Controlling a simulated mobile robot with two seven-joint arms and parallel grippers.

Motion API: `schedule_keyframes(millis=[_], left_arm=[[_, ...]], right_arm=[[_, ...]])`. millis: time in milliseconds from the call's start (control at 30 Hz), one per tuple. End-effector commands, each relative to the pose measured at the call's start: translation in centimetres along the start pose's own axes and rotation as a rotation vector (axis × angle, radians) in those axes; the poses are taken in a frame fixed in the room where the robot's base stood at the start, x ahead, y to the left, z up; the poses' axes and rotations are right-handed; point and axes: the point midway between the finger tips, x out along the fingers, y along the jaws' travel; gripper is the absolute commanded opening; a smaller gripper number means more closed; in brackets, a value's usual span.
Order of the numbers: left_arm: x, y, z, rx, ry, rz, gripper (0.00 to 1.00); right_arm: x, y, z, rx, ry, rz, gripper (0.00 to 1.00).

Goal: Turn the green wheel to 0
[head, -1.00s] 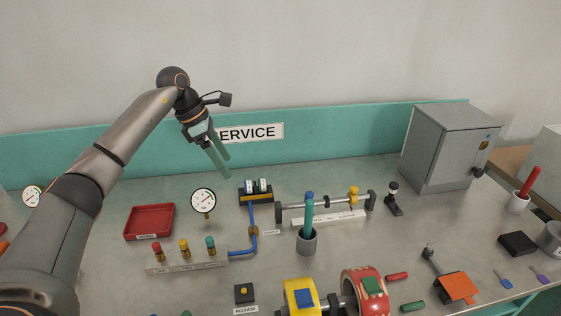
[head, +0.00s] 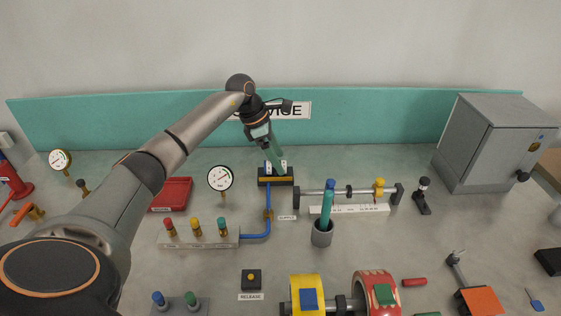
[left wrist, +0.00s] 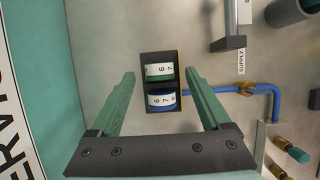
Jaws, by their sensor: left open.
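The green wheel (left wrist: 159,71) sits in a dark box (left wrist: 146,83) beside a blue wheel (left wrist: 160,100). In the left wrist view the green wheel seems to show a 6 and a 7, turned sideways. Which digit counts as the reading I cannot tell. In the head view the box (head: 276,182) stands at the back of the bench, its wheels partly hidden by my fingers. My left gripper (head: 277,167) is open, pointing down at the box. In the left wrist view its green fingers (left wrist: 160,76) lie on either side of the wheels, holding nothing. My right gripper is out of view.
A blue pipe (head: 268,228) leads from the box toward a valve block (head: 195,239). A round gauge (head: 220,179) and red tray (head: 172,194) stand left. A rod stand (head: 340,191) and grey cup (head: 322,234) are right. The teal back panel (head: 390,120) is close behind.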

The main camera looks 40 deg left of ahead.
Motion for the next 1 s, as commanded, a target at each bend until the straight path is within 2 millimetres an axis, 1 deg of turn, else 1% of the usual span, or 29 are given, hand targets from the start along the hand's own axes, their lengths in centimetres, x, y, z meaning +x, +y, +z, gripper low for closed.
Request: schedule_keyframes(millis=[33, 100, 200, 500, 1000], left_arm=[[0.7, 0.0, 0.0, -0.001, -0.001, -0.003, 0.81], [1.4, 0.0, 0.0, 0.0, 0.0, -0.002, 0.81], [1.9, 0.0, 0.0, 0.0, 0.0, 0.0, 0.81], [2.0, 0.0, 0.0, 0.0, 0.0, 0.0, 0.81], [2.0, 0.0, 0.0, 0.0, 0.0, 0.0, 0.25]], right_arm=[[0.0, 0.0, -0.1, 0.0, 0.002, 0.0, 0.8], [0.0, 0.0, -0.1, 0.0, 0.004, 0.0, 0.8], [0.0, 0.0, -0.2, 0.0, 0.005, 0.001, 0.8], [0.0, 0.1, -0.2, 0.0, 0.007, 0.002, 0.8], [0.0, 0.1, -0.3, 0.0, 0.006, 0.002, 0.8]])
